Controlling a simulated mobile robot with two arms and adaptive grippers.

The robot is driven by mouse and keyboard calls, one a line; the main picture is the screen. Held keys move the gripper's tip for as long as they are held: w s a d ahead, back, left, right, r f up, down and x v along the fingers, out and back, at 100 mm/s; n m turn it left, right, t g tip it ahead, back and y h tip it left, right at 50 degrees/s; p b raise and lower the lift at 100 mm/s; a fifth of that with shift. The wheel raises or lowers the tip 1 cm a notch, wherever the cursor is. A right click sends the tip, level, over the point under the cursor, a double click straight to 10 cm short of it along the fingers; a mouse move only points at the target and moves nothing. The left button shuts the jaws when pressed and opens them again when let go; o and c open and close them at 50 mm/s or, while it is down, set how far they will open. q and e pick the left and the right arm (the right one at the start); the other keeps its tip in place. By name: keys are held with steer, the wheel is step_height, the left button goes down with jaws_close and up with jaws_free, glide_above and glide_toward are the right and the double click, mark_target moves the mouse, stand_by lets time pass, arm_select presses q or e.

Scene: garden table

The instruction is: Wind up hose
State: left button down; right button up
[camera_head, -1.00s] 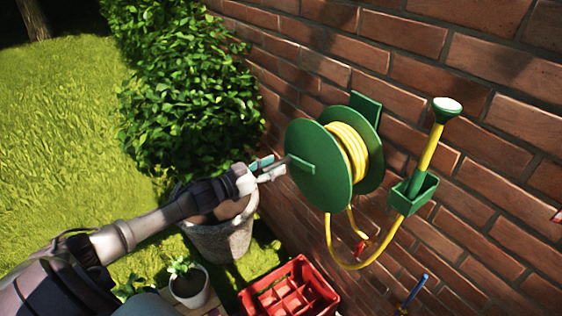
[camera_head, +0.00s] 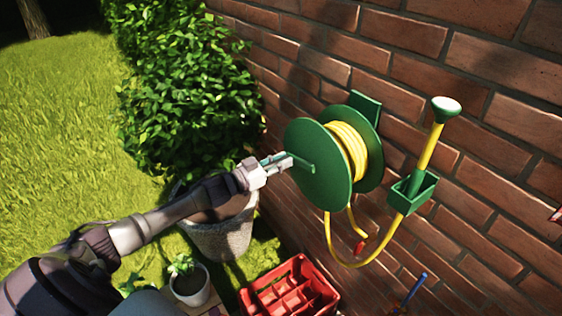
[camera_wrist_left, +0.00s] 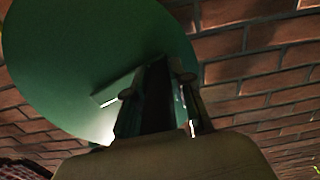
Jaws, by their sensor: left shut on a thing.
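A green hose reel (camera_head: 320,178) is mounted on the brick wall, with yellow hose (camera_head: 350,146) wound on its drum. A yellow length hangs below in a loop (camera_head: 345,262) and runs up to a spray nozzle (camera_head: 430,150) standing in a green holder (camera_head: 412,192). My left gripper (camera_head: 277,164) is at the reel's crank (camera_head: 303,163), shut on its handle, which is largely hidden by the fingers. In the left wrist view the fingers (camera_wrist_left: 158,100) are in front of the green reel disc (camera_wrist_left: 85,60). My right gripper is not in view.
A red crate (camera_head: 290,290) stands below the reel. A stone planter (camera_head: 225,238) and a small potted plant (camera_head: 189,282) stand under my left arm. A bush (camera_head: 185,90) grows behind, with open lawn at left.

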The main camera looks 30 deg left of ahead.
mark_target(334, 194)
arm_select(q)
steer(key=shift+f, duration=0.15)
